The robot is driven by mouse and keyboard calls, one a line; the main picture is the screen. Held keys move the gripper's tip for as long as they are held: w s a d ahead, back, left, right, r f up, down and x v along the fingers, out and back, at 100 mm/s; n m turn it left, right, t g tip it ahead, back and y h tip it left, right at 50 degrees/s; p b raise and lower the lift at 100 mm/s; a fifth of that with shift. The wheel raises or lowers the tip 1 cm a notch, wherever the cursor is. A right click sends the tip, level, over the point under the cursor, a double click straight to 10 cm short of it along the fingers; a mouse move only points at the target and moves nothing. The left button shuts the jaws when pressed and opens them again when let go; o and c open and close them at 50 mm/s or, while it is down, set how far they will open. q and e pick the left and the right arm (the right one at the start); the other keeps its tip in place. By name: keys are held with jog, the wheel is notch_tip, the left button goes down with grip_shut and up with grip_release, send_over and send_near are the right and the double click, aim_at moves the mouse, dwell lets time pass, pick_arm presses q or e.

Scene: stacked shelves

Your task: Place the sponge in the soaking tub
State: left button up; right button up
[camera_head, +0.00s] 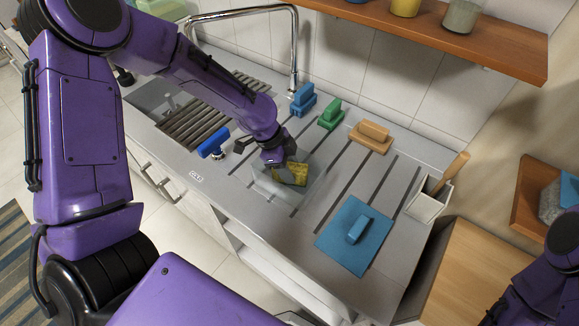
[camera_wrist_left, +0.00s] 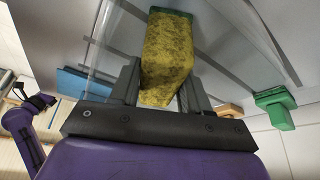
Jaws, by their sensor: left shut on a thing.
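The sponge (camera_head: 291,175) is yellow with a green layer. My left gripper (camera_head: 277,160) is shut on it. In the left wrist view the sponge (camera_wrist_left: 168,55) sits between the two fingers of the gripper (camera_wrist_left: 160,90). A clear, see-through tub (camera_head: 262,184) stands on the counter around and below the sponge in the head view. I cannot tell whether the sponge touches its floor. My right arm shows at the lower right of the head view. In the left wrist view its gripper (camera_wrist_left: 38,101) is small and its jaws are unclear.
A blue brush (camera_head: 213,144) lies left of the tub, near the drying rack (camera_head: 205,118). The tall faucet (camera_head: 294,50) rises behind.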

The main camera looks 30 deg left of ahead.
pick_arm(q)
jog(key=shift+w+f, duration=0.15)
jog(key=shift+f, duration=0.4)
jog(key=shift+s, duration=0.2)
jog(key=o, duration=1.1)
jog(key=shift+w+f, duration=0.1)
jog(key=shift+f, duration=0.05)
jog(key=shift+r, duration=0.45)
jog(key=b+v, duration=0.1)
jog(key=v, duration=1)
jog(key=shift+a+r, duration=0.1)
jog(key=shift+r, duration=0.2)
